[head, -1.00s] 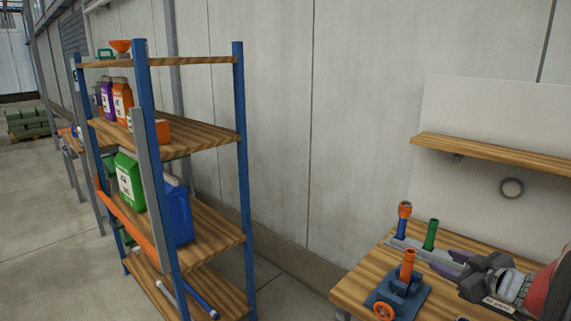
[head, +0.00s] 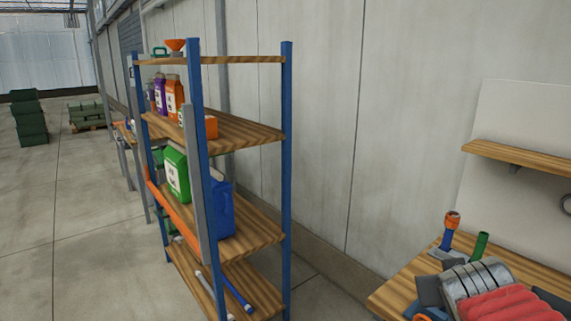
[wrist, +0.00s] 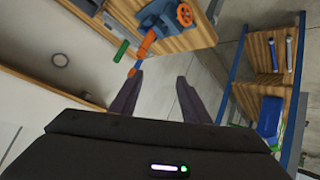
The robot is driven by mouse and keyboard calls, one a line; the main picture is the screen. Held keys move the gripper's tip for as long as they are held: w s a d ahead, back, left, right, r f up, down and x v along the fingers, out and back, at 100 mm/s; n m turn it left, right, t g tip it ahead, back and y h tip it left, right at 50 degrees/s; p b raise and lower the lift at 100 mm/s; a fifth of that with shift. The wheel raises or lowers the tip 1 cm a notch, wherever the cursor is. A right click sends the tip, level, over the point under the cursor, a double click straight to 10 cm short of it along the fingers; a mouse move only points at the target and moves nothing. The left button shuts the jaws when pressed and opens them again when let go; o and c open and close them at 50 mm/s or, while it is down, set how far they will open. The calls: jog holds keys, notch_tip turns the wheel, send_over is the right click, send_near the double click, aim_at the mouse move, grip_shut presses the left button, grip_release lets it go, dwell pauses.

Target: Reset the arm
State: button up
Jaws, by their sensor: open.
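My gripper (wrist: 160,98) shows in the wrist view with its two dark fingers spread apart and nothing between them. Beyond the fingers lie the wooden bench, a green cylinder (wrist: 121,50) and an orange-and-blue piece (wrist: 143,45).
The bench (head: 395,296) stands at the lower right under a wall shelf (head: 530,160). The floor (head: 80,200) at left is largely clear.

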jog(key=s+a+f+g+y, duration=0.1)
jog(key=s+a+f+y, duration=0.1)
jog(key=s+a, duration=0.5)
jog(key=s+a+f+n+g+y, duration=0.1)
jog(key=s+a+f+g+y, duration=0.1)
jog(key=s+a, duration=0.4)
jog(key=a+f+y, duration=0.1)
jog(key=a, duration=0.3)
jog(key=shift+s+f+g, duration=0.3)
jog(key=shift+s+f, duration=0.05)
jog(key=shift+f, duration=0.05)
jog(key=shift+d, duration=0.1)
